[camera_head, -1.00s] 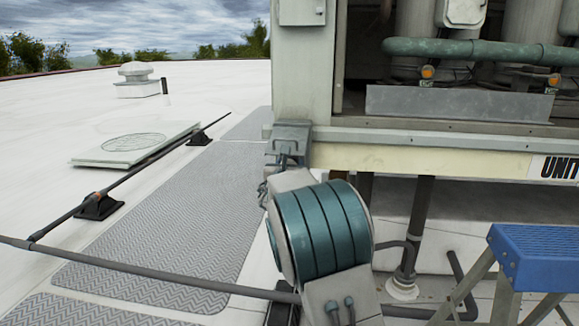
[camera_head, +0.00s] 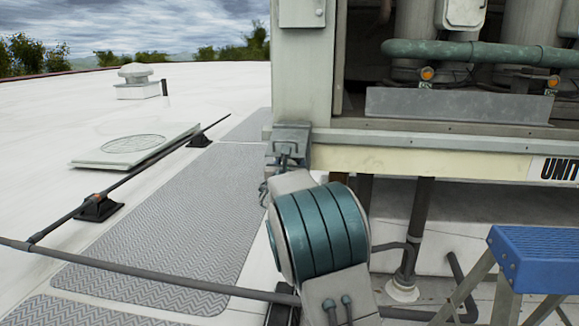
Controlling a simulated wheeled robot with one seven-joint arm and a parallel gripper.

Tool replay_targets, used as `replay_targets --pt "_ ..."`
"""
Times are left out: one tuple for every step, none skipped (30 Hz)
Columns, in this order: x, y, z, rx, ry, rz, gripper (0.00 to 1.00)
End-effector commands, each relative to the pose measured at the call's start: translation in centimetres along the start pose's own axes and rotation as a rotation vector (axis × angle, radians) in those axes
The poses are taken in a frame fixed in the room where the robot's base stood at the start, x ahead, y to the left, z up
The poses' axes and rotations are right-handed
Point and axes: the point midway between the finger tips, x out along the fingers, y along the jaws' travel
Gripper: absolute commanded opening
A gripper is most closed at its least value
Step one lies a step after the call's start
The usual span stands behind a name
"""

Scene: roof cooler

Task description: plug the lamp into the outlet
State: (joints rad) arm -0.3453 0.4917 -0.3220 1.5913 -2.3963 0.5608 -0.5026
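I see no lamp plug and no outlet that I can make out. My arm rises from the bottom centre, with a large teal drum-shaped joint and grey links. Its far end lies in front of the lower left corner of the cooler cabinet (camera_head: 302,70). I cannot make out gripper fingers there; they may be hidden behind the arm.
A blue-topped step stool (camera_head: 545,255) stands at the lower right. A dark pipe (camera_head: 150,280) crosses low on the left, with a thinner rod on black supports (camera_head: 97,208). Grey walkway mats (camera_head: 170,225) and a pale hatch (camera_head: 130,145) lie on the open white roof.

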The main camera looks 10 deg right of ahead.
Motion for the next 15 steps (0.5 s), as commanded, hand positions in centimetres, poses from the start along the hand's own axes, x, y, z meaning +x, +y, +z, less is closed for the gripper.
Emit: replay_targets --pt "0.0 0.0 0.0 0.0 0.0 0.0 0.72" --pt "0.0 0.0 0.0 0.0 0.0 0.0 0.72" --pt "0.0 0.0 0.0 0.0 0.0 0.0 0.72" --pt "0.0 0.0 0.0 0.0 0.0 0.0 0.72" --pt "0.0 0.0 0.0 0.0 0.0 0.0 0.72" --pt "0.0 0.0 0.0 0.0 0.0 0.0 0.72" --pt "0.0 0.0 0.0 0.0 0.0 0.0 0.72" --pt "0.0 0.0 -0.1 0.0 0.001 0.0 0.72" --pt "-0.1 0.0 -0.1 0.0 0.001 0.0 0.72" --pt "-0.1 0.0 -0.1 0.0 0.001 0.0 0.72" --pt "-0.2 0.0 0.0 0.0 0.001 0.001 0.72" --pt "-0.4 0.0 0.0 0.0 0.001 0.001 0.72" --pt "-0.6 0.1 0.1 0.001 0.0 0.001 0.72" --pt "-0.8 0.1 0.1 0.001 0.0 0.001 0.72" --pt "-1.2 0.1 0.1 0.001 0.001 0.001 0.72"
